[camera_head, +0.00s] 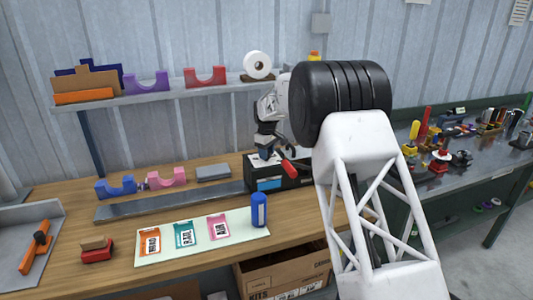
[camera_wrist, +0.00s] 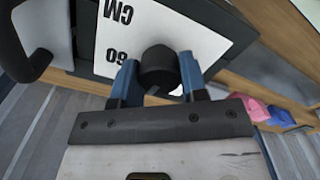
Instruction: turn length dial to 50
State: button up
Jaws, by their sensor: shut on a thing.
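The length dial shows in the wrist view as a black round knob (camera_wrist: 158,66) on a white plate (camera_wrist: 108,35). The plate carries the letters CM and the number 60, both upside down in this view. My gripper (camera_wrist: 157,82) has its two blue fingers on either side of the knob and is shut on it. The dial's pointer, and any 50 mark, cannot be made out. In the head view the knob and fingertips cannot be made out; a black machine with a red handle (camera_head: 289,167) stands on the bench there.
A blue cylinder (camera_head: 259,210) stands on a pale mat (camera_head: 160,252) with several labelled cards. A pink cradle (camera_head: 166,178) and a blue cradle (camera_head: 116,187) sit behind a long grey bar (camera_head: 165,204). A shelf (camera_head: 170,96) runs above. The wooden bench's front left is partly clear.

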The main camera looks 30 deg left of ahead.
jog(key=shift+n, duration=0.9)
jog(key=o, duration=0.9)
jog(key=shift+o, duration=0.2)
jog(key=shift+r, duration=0.1)
jog(key=shift+r, duration=3.85)
